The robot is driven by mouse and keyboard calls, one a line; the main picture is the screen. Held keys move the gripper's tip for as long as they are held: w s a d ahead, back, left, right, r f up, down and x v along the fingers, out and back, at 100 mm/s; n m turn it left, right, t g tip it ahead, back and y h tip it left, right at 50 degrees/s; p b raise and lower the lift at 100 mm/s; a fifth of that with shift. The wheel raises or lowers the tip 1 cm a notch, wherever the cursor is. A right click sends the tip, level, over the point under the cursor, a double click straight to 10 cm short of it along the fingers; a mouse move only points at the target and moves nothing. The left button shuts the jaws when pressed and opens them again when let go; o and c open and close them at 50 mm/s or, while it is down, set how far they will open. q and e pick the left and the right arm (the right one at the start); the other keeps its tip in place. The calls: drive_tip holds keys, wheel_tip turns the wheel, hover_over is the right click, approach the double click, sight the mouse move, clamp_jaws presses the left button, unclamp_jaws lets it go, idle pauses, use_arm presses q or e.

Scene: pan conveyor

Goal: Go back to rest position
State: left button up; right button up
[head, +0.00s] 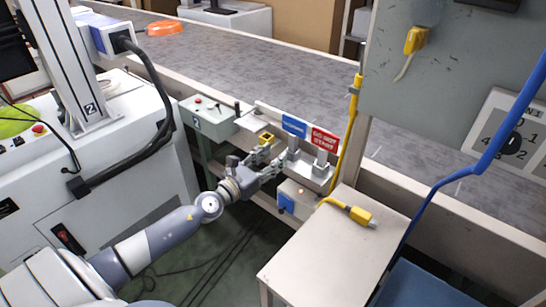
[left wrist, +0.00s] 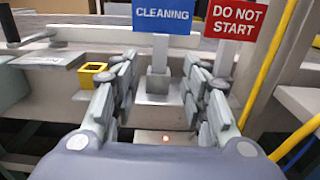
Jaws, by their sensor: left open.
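My left gripper (head: 280,163) reaches in from the left to the signs at the conveyor's near side. In the left wrist view its fingers (left wrist: 160,64) are apart, with nothing held between them. The blue CLEANING sign (head: 294,126) stands upright on a grey block just beyond the fingers; it also shows in the left wrist view (left wrist: 164,16). The red DO NOT START sign (head: 324,139) stands to its right, also in the left wrist view (left wrist: 235,18). A yellow square socket (left wrist: 92,74) is left of the fingers and looks empty. My right gripper is out of view.
The grey conveyor (head: 230,62) runs behind the signs, with an orange ring (head: 164,28) on it. A grey control box (head: 208,118) is left of the gripper. A small table (head: 330,255) with a yellow plug (head: 359,216) and a blue hose (head: 440,185) are at right.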

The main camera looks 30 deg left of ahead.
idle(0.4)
